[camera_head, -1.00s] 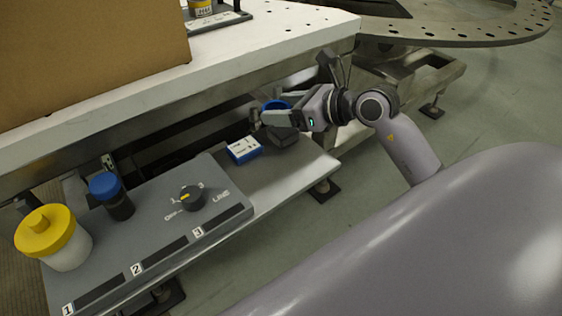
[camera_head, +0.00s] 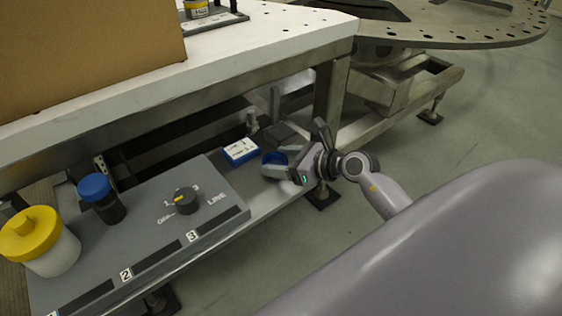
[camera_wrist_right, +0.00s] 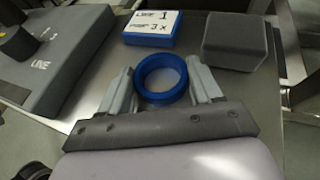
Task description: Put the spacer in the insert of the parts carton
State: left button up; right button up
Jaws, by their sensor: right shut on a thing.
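The spacer appears to be the blue ring (camera_head: 275,158), which also shows in the right wrist view (camera_wrist_right: 163,98). My right gripper (camera_head: 281,165) is shut on it, with one grey finger on each side of the ring in the wrist view. The ring is over the lower shelf near its front edge; its exact height is hard to tell. A large brown cardboard box (camera_head: 85,50), perhaps the parts carton, stands on the white table at the upper left. Its inside and any insert are not visible. My left gripper is not in view.
A blue block with a white label (camera_head: 241,151) and a dark grey block (camera_head: 283,133) lie on the shelf beyond the ring. A grey panel with a knob (camera_head: 186,200) lies left, bearing a yellow-lidded jar (camera_head: 48,250) and a blue-capped bottle (camera_head: 97,190). Table legs stand behind.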

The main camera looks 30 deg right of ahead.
jog(key=shift+f, duration=0.15)
jog(key=o, duration=0.8)
